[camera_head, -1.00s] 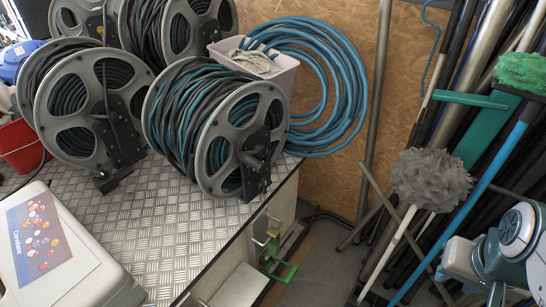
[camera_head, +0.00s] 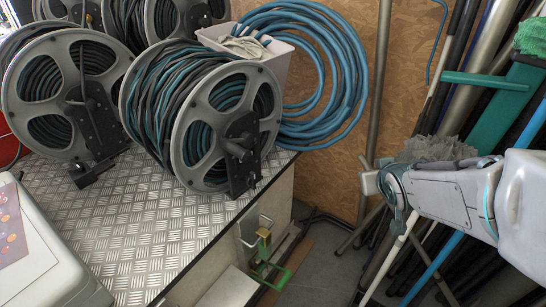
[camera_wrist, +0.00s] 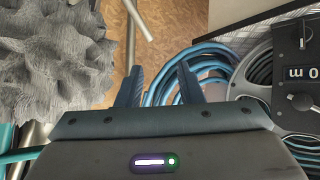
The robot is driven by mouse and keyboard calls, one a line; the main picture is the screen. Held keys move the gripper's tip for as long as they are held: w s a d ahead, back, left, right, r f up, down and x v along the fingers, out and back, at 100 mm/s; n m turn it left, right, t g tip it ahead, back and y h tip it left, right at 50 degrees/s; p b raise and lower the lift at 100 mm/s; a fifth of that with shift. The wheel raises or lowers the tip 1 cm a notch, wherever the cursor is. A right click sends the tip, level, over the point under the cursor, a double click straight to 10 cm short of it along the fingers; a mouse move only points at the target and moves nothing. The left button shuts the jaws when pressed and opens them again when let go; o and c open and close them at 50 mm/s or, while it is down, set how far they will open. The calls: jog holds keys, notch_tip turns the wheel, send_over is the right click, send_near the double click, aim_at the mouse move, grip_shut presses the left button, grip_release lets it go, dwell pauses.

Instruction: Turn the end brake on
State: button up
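The end reel (camera_head: 202,125), wound with dark and teal hose, stands at the bench's right edge. Its grey side disc carries a black plate (camera_head: 243,160) with a dark handle or knob (camera_head: 237,150); I cannot tell the brake's setting.
Another reel (camera_head: 62,95) stands to the left, with more behind. Coiled blue hose (camera_head: 340,70) hangs on the wood wall beside a light bin (camera_head: 275,62). Poles and a grey mop head (camera_head: 435,149) crowd the right; the mop is close in the wrist view (camera_wrist: 50,60). A pale case (camera_head: 50,260) lies front left.

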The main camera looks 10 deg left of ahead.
jog(key=w+a+f+n+t+y+b, duration=0.1)
jog(key=w+a+f+n+y+b, duration=0.15)
jog(key=w+a+f, duration=0.2)
jog(key=n+g+y+b, duration=0.2)
jog(key=n+y+b, duration=0.4)
jog(key=y+b, duration=0.55)
send_near(254, 176)
jog(key=shift+y, duration=0.6)
jog(key=x, duration=0.6)
jog(key=f+p+x, duration=0.1)
jog(key=x, duration=0.1)
jog(key=shift+w+a, duration=0.25)
jog(key=shift+w, duration=0.15)
